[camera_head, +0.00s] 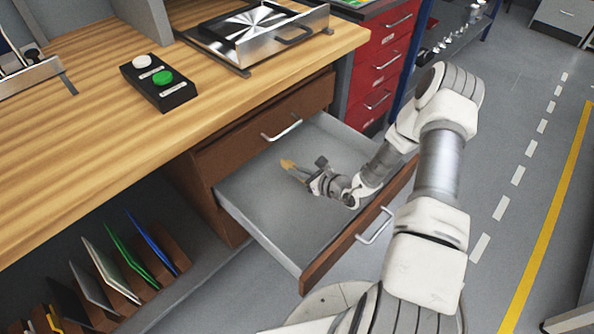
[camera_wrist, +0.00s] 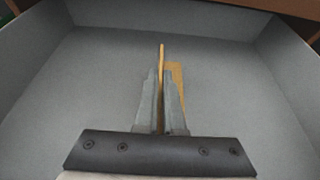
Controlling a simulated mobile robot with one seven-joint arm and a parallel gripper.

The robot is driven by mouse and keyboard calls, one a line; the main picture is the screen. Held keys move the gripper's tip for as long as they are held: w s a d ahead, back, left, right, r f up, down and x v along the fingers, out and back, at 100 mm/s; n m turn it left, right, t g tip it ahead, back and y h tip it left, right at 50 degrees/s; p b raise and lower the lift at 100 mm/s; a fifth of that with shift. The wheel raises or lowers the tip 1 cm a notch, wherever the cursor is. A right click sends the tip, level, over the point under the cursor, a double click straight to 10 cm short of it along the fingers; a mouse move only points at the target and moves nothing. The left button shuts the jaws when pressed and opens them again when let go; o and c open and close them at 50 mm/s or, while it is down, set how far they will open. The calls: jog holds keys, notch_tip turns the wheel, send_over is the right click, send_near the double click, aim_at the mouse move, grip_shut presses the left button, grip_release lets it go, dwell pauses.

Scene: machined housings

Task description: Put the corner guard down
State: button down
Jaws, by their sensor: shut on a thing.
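The corner guard (camera_head: 287,164) is a small orange-tan piece. My gripper (camera_head: 296,170) is shut on it, inside the open drawer (camera_head: 250,205). In the wrist view the guard (camera_wrist: 175,78) shows as a thin upright edge between the fingertips and a flat face to the right of them. My gripper's fingers (camera_wrist: 162,95) hide its lower part. The grey drawer floor (camera_wrist: 225,75) lies around and beyond it. I cannot tell whether the guard touches the floor.
The drawer looks otherwise empty. Its brown front (camera_head: 345,240) with a metal handle is on the near right side. The wooden worktop (camera_head: 100,120) is above left, with a button box (camera_head: 158,84) and a metal fixture (camera_head: 258,30). A red drawer cabinet (camera_head: 380,65) stands behind.

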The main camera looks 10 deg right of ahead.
jog(key=shift+f, duration=0.3)
jog(key=c, duration=1)
grip_release()
jog(key=shift+c, duration=0.2)
